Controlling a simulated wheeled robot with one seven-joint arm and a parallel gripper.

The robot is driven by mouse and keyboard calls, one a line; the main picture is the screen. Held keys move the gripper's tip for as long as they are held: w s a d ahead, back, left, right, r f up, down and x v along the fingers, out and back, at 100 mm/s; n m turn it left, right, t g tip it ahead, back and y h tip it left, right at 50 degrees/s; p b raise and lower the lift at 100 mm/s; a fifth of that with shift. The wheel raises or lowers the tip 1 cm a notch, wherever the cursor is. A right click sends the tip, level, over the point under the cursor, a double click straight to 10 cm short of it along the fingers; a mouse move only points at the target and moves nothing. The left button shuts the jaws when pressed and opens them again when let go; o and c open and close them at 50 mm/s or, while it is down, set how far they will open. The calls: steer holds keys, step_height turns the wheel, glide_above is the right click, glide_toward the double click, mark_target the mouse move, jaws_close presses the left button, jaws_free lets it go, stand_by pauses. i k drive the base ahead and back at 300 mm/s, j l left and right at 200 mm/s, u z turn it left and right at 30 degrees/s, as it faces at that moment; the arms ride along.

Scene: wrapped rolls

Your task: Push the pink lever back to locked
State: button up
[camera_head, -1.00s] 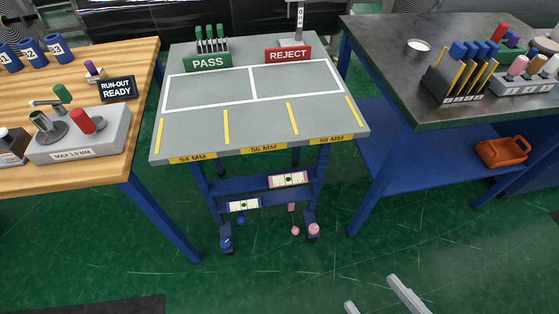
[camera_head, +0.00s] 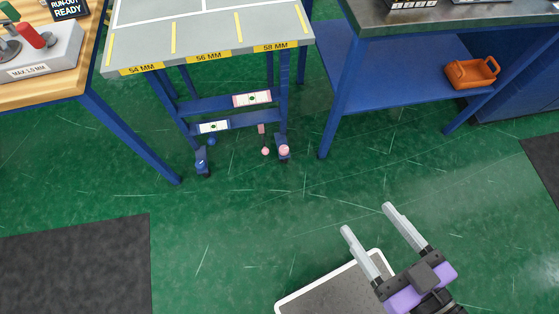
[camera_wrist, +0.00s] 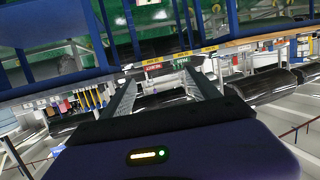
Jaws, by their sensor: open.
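The pink lever seems to be one of the small pink parts low on the grey-topped stand (camera_head: 180,57) in the head view. A pink ball (camera_head: 265,151) hangs under a small pink block (camera_head: 262,129), and a pink knob (camera_head: 284,150) sits at the right foot. I cannot tell the lever's position at this size. My gripper (camera_head: 366,217) is open and empty, in front of the stand and to the right, well apart from the pink parts. In the wrist view its two fingers (camera_wrist: 160,85) are apart with nothing between them.
A blue knob (camera_head: 201,163) is at the stand's left foot. A wooden bench (camera_head: 60,95) stands at left. A dark-topped bench (camera_head: 400,16) with a blue shelf holding an orange basket (camera_head: 470,75) stands at right. The green floor (camera_head: 230,220) before the stand is clear.

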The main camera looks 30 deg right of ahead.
mark_target(264, 151)
steer(key=i+j, duration=1)
steer(key=j, duration=0.25)
steer(key=i+j, duration=0.55)
steer(key=z, duration=0.05)
